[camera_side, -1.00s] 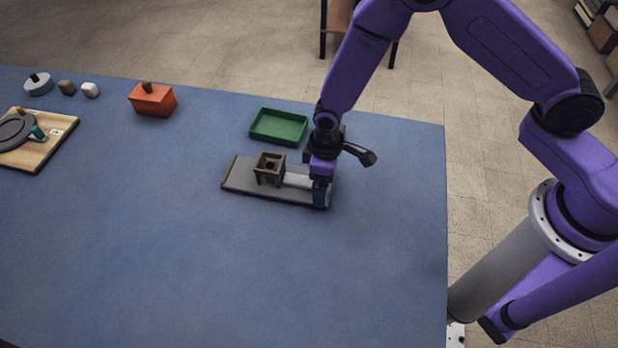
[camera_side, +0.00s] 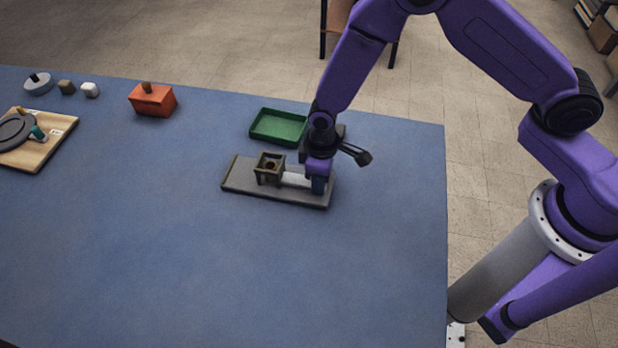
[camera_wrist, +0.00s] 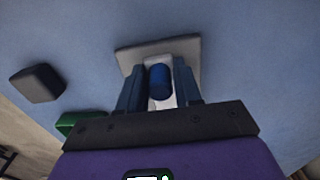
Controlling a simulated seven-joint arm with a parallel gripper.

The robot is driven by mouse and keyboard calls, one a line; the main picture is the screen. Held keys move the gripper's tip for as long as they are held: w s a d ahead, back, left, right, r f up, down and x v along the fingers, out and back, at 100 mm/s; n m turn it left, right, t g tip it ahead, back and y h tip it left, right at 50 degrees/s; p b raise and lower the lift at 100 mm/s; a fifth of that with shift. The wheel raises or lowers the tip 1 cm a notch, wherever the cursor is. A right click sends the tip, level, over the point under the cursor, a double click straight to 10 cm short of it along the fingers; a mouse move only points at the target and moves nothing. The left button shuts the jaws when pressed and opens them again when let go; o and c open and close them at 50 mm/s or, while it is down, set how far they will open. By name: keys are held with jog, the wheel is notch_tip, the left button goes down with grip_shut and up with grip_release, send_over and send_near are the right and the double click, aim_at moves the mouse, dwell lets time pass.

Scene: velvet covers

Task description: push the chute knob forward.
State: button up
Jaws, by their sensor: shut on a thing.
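The chute is a grey base plate (camera_side: 240,178) on the blue table, with a brown square frame (camera_side: 270,165) standing on it and a pale slide (camera_side: 296,180) running right from the frame. The chute knob (camera_wrist: 160,82) is a blue cylinder, seen in the wrist view between my two fingers. My gripper (camera_side: 318,185) is low over the right part of the plate, shut on the knob. In the side view my fingers hide the knob. The grey plate (camera_wrist: 140,52) also shows in the wrist view.
A green tray (camera_side: 278,127) lies just behind the chute. An orange box (camera_side: 152,100) stands at the back left. A wooden board (camera_side: 45,150) and small blocks (camera_side: 67,87) are at the far left. The table in front of the chute is clear.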

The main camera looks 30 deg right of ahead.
aim_at(293, 178)
jog(key=shift+w+a, duration=2.35)
jog(key=o, duration=1.5)
jog(key=shift+r, duration=3.5)
